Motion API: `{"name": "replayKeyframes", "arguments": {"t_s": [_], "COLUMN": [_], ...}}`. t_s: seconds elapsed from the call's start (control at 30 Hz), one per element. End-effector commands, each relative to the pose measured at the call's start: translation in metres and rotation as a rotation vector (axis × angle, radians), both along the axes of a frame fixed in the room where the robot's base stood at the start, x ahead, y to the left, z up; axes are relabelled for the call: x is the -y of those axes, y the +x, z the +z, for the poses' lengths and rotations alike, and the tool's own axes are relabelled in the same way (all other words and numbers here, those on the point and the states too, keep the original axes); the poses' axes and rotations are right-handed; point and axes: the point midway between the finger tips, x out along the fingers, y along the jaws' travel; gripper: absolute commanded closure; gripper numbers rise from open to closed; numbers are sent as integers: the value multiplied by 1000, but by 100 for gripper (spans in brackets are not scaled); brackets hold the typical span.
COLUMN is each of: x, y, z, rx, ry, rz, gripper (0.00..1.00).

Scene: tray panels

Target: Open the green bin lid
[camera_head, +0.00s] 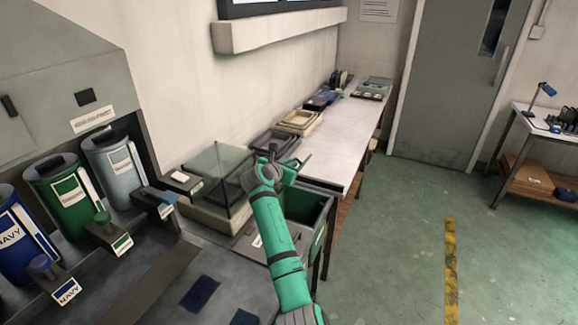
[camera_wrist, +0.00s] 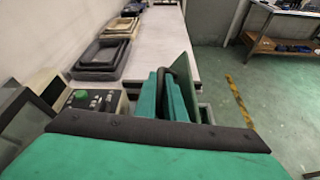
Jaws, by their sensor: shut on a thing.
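The green bin (camera_head: 318,222) stands at the near end of the long bench, partly hidden behind my arm. Its dark inside shows to the right of my arm. The lid is raised; its green panel shows at a steep tilt in the wrist view (camera_wrist: 187,68), and only a small part shows beyond my gripper in the head view. My gripper (camera_head: 271,153) is above the bin's far side. In the wrist view its green fingers (camera_wrist: 163,95) are shut on the dark lid handle (camera_wrist: 170,72). The lid's hinge is hidden.
A clear-covered box (camera_head: 218,180) stands close left of the bin. Stacked trays (camera_head: 300,121) line the bench (camera_head: 345,140) behind. Blue, green and grey canisters (camera_head: 70,195) stand at left. The floor (camera_head: 400,240) at right is free.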

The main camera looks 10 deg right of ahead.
Motion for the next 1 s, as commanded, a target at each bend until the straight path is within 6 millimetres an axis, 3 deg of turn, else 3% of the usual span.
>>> {"name": "replayKeyframes", "arguments": {"t_s": [0.23, 0.27, 0.3, 0.73, 1.0], "x": [-3, -3, -3, -5, -25], "y": [0, 0, 0, -3, -31], "z": [-3, -3, -3, 0, 13], "rx": [-3, -3, -3, -1, 0], "ry": [3, 3, 3, 1, 2], "rz": [4, 4, 4, 4, 6], "gripper": [100, 86, 83, 83, 83]}}
